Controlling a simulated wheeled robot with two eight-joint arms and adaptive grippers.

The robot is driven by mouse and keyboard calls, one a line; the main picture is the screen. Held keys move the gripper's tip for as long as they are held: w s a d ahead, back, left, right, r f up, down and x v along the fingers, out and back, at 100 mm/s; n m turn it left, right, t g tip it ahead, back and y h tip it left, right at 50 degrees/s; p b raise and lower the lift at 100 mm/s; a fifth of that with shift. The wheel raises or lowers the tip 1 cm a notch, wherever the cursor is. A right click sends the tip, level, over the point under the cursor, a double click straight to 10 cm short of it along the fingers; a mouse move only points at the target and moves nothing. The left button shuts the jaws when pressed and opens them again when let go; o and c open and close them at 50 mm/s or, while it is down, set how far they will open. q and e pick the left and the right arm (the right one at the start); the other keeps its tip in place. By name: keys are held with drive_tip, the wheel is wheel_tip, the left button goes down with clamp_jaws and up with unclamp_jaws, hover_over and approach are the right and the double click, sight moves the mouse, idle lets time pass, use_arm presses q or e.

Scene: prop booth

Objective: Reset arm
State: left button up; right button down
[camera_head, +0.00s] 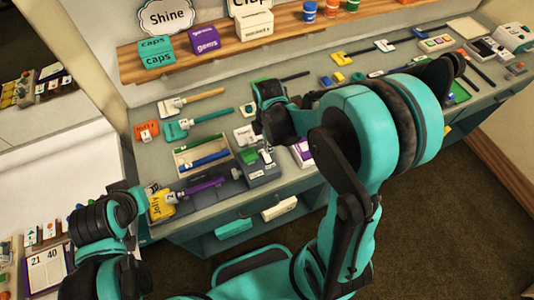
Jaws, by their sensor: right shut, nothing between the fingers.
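My right arm, teal and black, comes up from the bottom and bends over the counter (220,140). My right gripper (268,150) is dark, points down and is shut and empty. It is beside a grey box (264,177) with small items in it, close to the counter's front part. Its fingertips are partly hidden by other parts. My left arm is at the bottom left, beside the yellow item marked "Jolly" (161,204). The fingers of my left gripper cannot be made out.
A wooden tray (203,158) holds green and blue sticks. Hammer-like tools (190,101) lie behind it. A shelf (220,48) carries a teal caps box (157,52), a purple gems box (205,41) and cups. Various tools crowd the counter's right. Open floor (440,220) lies at right.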

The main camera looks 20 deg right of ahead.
drive_tip(key=shift+r, duration=0.45)
drive_tip(key=shift+s+m, duration=0.1)
drive_tip(key=shift+m, duration=0.2)
drive_tip(key=s+a+m+t+b, duration=0.1)
drive_tip(key=s+m+t+b, duration=0.6)
drive_tip(key=m+b, duration=0.6)
drive_tip(key=s+m, duration=0.1)
drive_tip(key=m, duration=0.3)
drive_tip(key=shift+a+m, duration=0.2)
drive_tip(key=shift+m, duration=0.2)
